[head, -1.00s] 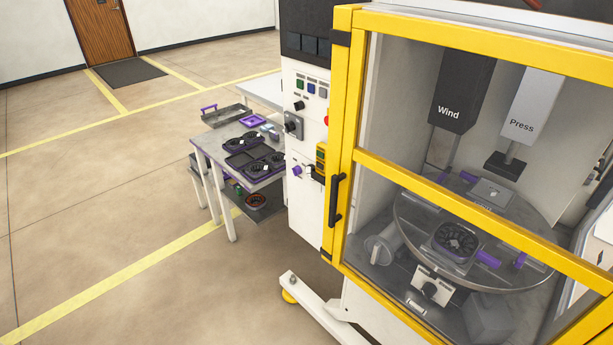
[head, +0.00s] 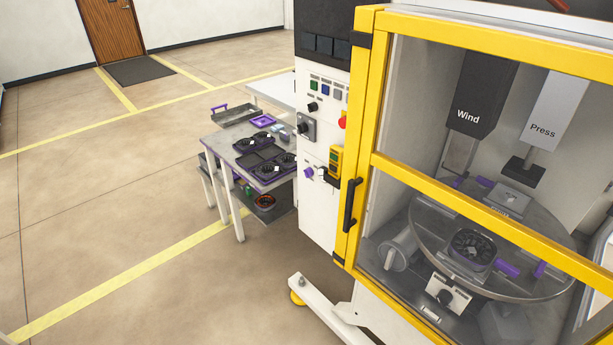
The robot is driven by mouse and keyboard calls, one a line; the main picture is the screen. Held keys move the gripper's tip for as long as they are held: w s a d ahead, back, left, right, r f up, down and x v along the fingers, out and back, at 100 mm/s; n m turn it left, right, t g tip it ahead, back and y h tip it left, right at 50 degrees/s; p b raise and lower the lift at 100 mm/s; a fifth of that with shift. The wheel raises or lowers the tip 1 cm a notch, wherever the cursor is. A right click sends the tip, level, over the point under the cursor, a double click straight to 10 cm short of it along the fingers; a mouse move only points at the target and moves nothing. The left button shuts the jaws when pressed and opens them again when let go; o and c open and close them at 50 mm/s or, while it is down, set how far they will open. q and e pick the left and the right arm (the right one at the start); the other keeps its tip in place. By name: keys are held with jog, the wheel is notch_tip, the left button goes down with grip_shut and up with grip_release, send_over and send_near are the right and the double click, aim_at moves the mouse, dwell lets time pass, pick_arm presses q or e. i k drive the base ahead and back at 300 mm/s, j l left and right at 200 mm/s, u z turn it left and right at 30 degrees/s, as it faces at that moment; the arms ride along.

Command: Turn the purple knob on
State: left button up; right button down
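The purple knob (head: 309,172) is on the lower part of the white control panel (head: 318,215), left of the yellow-framed door. It is small, and I cannot tell which way it is turned. A white tag or plate seems to sit just right of it. Neither of my grippers shows in the head view, so nothing of mine is seen near the knob.
The yellow-framed door (head: 365,120) with its black handle (head: 350,205) is shut right of the panel. A yellow device (head: 335,160) hangs beside the knob. A table (head: 217,147) with black trays stands left. A machine foot (head: 325,308) juts out. Floor at left is clear.

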aim_at(308, 171)
jog(key=i+j+u, duration=0.75)
jog(key=k+j, duration=0.05)
